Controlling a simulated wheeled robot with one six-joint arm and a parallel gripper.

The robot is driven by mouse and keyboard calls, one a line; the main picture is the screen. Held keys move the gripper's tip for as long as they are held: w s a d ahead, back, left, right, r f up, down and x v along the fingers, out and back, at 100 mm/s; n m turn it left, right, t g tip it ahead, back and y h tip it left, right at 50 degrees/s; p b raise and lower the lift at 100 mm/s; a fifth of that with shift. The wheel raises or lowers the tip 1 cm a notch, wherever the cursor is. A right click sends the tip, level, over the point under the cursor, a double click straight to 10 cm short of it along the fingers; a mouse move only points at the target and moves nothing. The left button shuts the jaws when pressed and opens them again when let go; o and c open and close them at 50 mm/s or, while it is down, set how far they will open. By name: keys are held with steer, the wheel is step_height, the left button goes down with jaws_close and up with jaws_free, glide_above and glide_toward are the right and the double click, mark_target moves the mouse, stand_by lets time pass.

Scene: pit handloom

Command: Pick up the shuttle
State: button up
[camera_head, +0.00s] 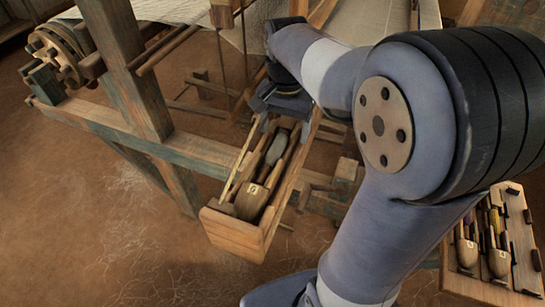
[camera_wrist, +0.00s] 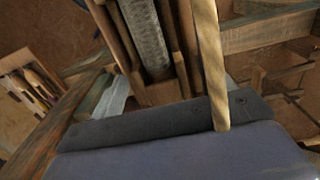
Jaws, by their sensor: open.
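The shuttle (camera_head: 252,200) lies lengthwise in a long open wooden box (camera_head: 232,230) that juts out from the loom. In the wrist view the grey winding (camera_wrist: 148,40) runs between wooden side walls. My gripper (camera_head: 280,125) is open and empty, over the far part of the box, beyond the shuttle's near tip. Its fingertips are hard to make out, and I cannot tell whether they touch anything. My gripper body hides the shuttle's far end in the head view.
A pale rod (camera_wrist: 208,60) runs along the box, close to my gripper. Loom posts and beams (camera_head: 140,70) stand at the left, with white cloth (camera_head: 355,20) behind. A wooden tray (camera_head: 465,283) with more shuttles is at lower right. The earthen floor (camera_head: 100,240) is clear at left.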

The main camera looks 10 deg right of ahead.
steer(key=c, duration=1.2)
steer(key=shift+r, duration=0.1)
steer(key=shift+c, duration=0.2)
